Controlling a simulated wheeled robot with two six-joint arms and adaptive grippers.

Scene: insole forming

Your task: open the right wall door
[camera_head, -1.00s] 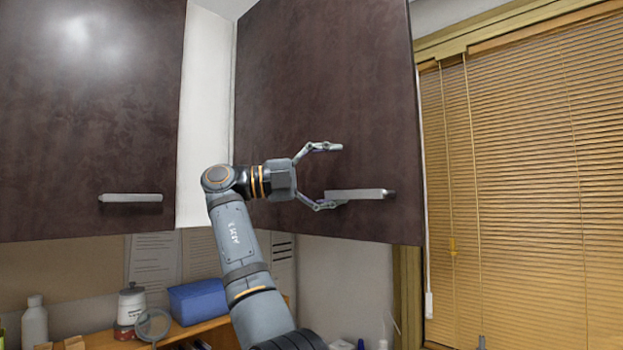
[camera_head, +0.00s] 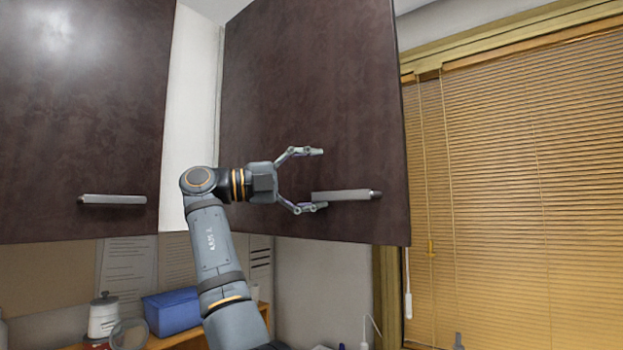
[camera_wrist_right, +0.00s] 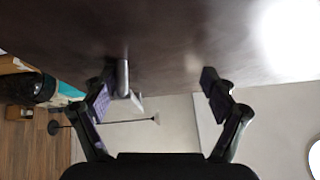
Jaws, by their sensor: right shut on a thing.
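The right wall door (camera_head: 300,90) is a dark brown panel at the upper middle of the head view, its right edge beside the window. Its grey bar handle (camera_head: 350,194) lies level near the lower right; it also shows in the right wrist view (camera_wrist_right: 122,75). My right gripper (camera_head: 318,179) is at the handle, its fingers well apart. The lower finger meets the handle's left end, and the upper finger is above it against the dark panel. How far the door stands open I cannot tell. My left gripper is not in view.
Another dark door (camera_head: 80,90) with a bar handle (camera_head: 112,199) is at the left. Window blinds (camera_head: 510,190) fill the right side. Below the cabinets are a blue box (camera_head: 172,312) and a white jar (camera_head: 103,318) on a wooden shelf.

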